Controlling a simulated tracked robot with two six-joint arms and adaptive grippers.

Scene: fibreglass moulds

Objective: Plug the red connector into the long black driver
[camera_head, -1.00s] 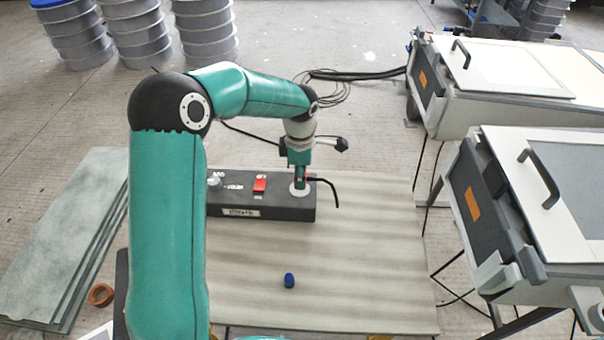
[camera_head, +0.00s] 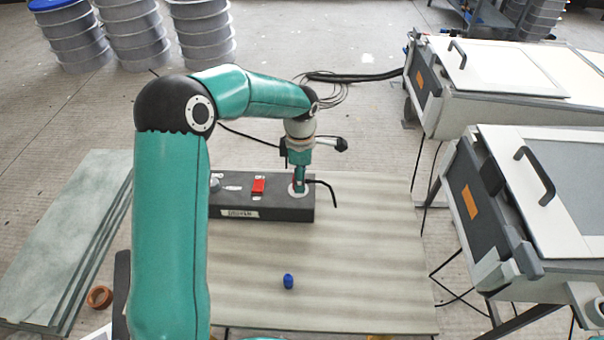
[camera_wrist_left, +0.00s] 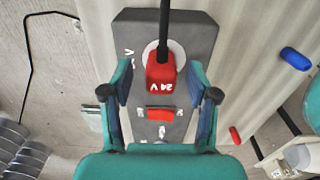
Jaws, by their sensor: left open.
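The long black driver (camera_head: 262,209) lies on the table, with knobs, a red switch (camera_head: 258,186) and a white ring at its right end. In the left wrist view the driver (camera_wrist_left: 185,28) runs top to bottom. The red connector (camera_wrist_left: 162,75), marked 24 V, stands at the white ring with its black cable upward. I cannot tell how deep it sits. My left gripper (camera_head: 299,180) is over that ring. In the left wrist view its fingers (camera_wrist_left: 161,82) are spread on both sides of the connector, with gaps. My right gripper is not in view.
A blue plug-like piece (camera_head: 288,281) lies on the table (camera_head: 370,270) in front of the driver. Another small red piece (camera_wrist_left: 235,135) lies beside the driver. White-topped units (camera_head: 560,180) stand at the right, green sheets (camera_head: 60,230) at the left. The table's right half is clear.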

